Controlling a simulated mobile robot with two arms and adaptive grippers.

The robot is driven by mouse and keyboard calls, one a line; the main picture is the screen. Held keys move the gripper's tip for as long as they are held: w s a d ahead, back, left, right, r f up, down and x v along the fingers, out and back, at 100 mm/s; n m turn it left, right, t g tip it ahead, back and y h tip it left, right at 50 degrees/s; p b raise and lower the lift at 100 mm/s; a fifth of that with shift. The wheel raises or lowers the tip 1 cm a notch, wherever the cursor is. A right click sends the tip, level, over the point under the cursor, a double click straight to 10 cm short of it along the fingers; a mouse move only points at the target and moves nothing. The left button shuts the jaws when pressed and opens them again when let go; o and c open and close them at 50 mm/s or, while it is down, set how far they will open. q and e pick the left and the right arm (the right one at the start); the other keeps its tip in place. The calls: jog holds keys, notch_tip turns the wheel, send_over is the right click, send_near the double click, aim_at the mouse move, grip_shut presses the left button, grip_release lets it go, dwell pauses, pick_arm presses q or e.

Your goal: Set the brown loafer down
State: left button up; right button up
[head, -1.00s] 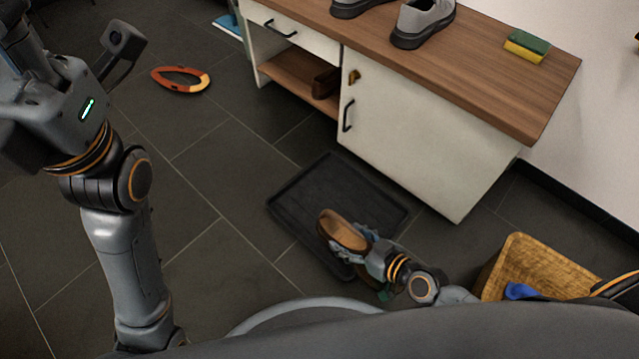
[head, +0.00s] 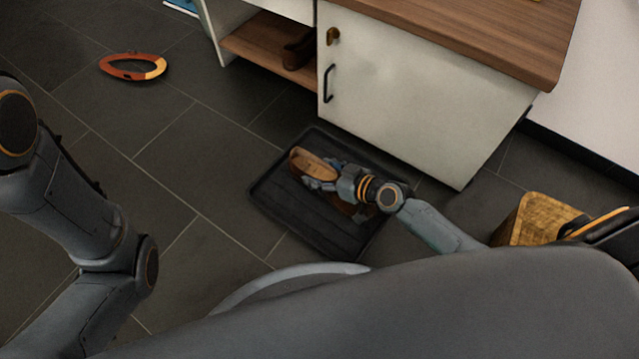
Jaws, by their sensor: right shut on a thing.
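The brown loafer (head: 311,164) is over the black boot tray (head: 274,212) on the floor. Its tan inside faces up and its toe points up and left. My right gripper (head: 325,177) is shut on the loafer from the right, and its fingers hide part of the shoe. I cannot tell whether the sole touches the tray. Another brown piece (head: 345,208) shows under my right wrist, mostly hidden. My left arm is at the left edge, its gripper out of view.
The cabinet (head: 420,100) with a wooden top stands behind the tray. A dark brown shoe (head: 298,50) is on its open shelf. An orange ring-shaped thing (head: 132,67) lies on the floor at left. A wicker basket (head: 540,215) stands at right. Floor left of the tray is clear.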

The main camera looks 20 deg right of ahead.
aim_at(322, 176)
jog(key=shift+w+f+b, duration=0.45)
jog(key=shift+w+f, duration=0.25)
notch_tip(322, 176, down, 3)
jog(key=b, duration=0.3)
jog(key=shift+w+f, duration=0.1)
jog(key=shift+w, duration=0.05)
jog(key=shift+f, duration=0.2)
jog(key=o, duration=1.8)
jog(key=shift+r, duration=0.15)
jog(key=shift+s+d+r, duration=0.15)
jog(key=shift+s+d, duration=0.1)
jog(key=shift+s, duration=0.05)
jog(key=p+v, duration=0.2)
jog(key=v, duration=0.9)
jog(key=shift+s, duration=0.15)
